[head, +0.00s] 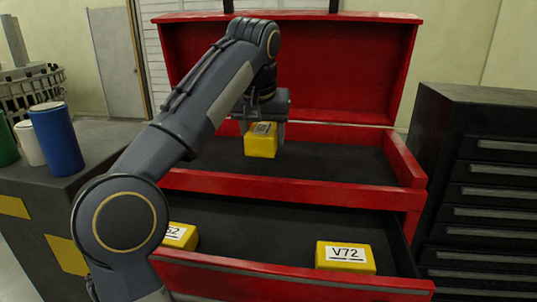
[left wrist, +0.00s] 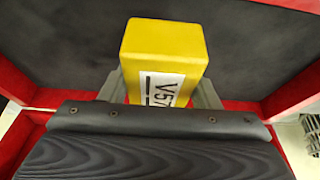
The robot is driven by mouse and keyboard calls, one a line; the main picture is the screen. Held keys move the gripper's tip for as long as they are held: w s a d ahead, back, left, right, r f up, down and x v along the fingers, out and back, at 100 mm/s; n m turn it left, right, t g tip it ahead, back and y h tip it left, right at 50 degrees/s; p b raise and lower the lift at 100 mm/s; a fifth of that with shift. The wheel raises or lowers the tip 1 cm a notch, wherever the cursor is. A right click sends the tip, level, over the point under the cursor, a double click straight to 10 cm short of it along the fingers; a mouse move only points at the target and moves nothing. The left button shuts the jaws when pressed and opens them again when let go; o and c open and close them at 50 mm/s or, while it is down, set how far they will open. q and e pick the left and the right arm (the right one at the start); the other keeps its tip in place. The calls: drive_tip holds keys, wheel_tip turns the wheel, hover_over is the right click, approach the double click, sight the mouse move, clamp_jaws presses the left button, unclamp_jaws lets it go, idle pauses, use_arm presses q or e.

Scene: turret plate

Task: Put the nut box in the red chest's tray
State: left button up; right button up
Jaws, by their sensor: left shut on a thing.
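My left gripper (head: 264,130) reaches in over the red chest's tray (head: 340,163) and is shut on a yellow box (head: 260,147). In the left wrist view the same box (left wrist: 160,48) sits between the two grey fingers, with a white label that reads V57, partly cut off. The box is inside the tray's outline, near its middle; I cannot tell whether it touches the dark tray floor. Nothing readable names its contents. The red chest (head: 300,60) has its lid raised. My right gripper is out of view.
An open drawer (head: 290,278) below the tray holds a yellow box marked V72 (head: 345,257) and another yellow box (head: 181,236), partly hidden by my arm. A dark cabinet (head: 480,190) stands right. A blue cylinder (head: 57,138) stands on the left counter. The tray's right part is clear.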

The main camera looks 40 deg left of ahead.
sight(267, 130)
use_arm(q)
drive_tip(key=shift+w+a+f, duration=0.25)
drive_tip(key=shift+w+f, duration=0.7)
drive_tip(key=shift+f, duration=0.2)
drive_tip(key=shift+w+f, duration=0.15)
drive_tip(key=shift+f, duration=0.8)
drive_tip(key=shift+w+f, duration=0.15)
drive_tip(key=shift+f, duration=0.8)
drive_tip(key=shift+f, duration=0.1)
drive_tip(key=o, duration=1.2)
drive_tip(key=shift+f, duration=0.1)
drive_tip(key=shift+r, duration=0.25)
drive_tip(key=v, duration=1)
drive_tip(key=shift+s+r, duration=0.1)
drive_tip(key=shift+r, duration=0.05)
drive_tip(key=shift+s+d+r, duration=0.1)
drive_tip(key=shift+s+r, duration=0.2)
drive_tip(key=shift+r, duration=0.35)
